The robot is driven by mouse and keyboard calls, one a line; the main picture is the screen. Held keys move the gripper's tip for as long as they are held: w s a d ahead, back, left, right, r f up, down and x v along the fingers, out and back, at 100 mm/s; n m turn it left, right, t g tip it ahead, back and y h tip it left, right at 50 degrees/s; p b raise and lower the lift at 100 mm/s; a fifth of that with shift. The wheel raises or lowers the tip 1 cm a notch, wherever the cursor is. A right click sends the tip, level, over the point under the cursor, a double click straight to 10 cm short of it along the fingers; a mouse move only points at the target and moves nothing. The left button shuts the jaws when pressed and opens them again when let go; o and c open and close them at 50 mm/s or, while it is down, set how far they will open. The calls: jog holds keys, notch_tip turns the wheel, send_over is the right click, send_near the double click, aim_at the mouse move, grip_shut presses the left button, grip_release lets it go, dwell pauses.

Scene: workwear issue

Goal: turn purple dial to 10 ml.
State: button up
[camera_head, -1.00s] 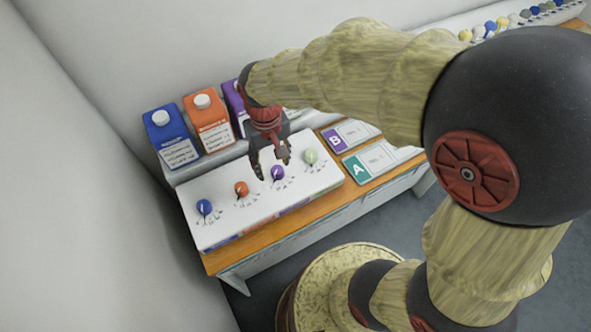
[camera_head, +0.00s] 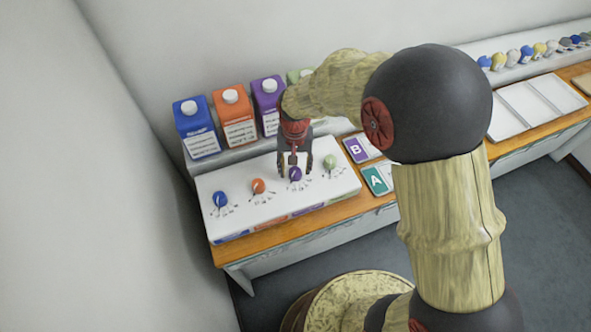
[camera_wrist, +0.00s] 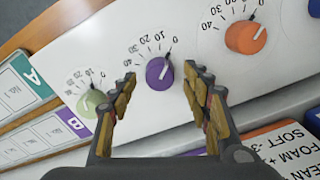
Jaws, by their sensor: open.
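The purple dial (camera_wrist: 159,73) sits on a white panel (camera_wrist: 150,125) with a printed scale from 0 to 40 around it. Its white pointer mark lies toward the 0 in the wrist view. The dial also shows in the head view (camera_head: 295,174). My gripper (camera_wrist: 160,71) is open, with one finger on each side of the purple dial as seen in the wrist view. Gaps show between the fingers and the dial, so they look apart. Its height above the panel is hard to tell.
An orange dial (camera_wrist: 246,37) and a green dial (camera_wrist: 91,103) flank the purple one; a blue dial (camera_head: 220,199) is at the far left. Blue (camera_head: 196,128), orange (camera_head: 235,118) and purple (camera_head: 268,103) cartons stand behind the panel. Cards A (camera_head: 377,181) and B (camera_head: 357,150) lie to the right.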

jog(key=shift+f, duration=0.55)
jog(key=c, duration=0.3)
jog(key=c, duration=0.8)
jog(key=shift+c, duration=0.3)
jog(key=n+p, duration=0.1)
jog(key=n, duration=0.1)
jog(key=shift+r+n, duration=0.1)
jog(key=shift+n, duration=0.2)
jog(key=shift+n+p, duration=0.5)
jog(key=shift+n, duration=0.7)
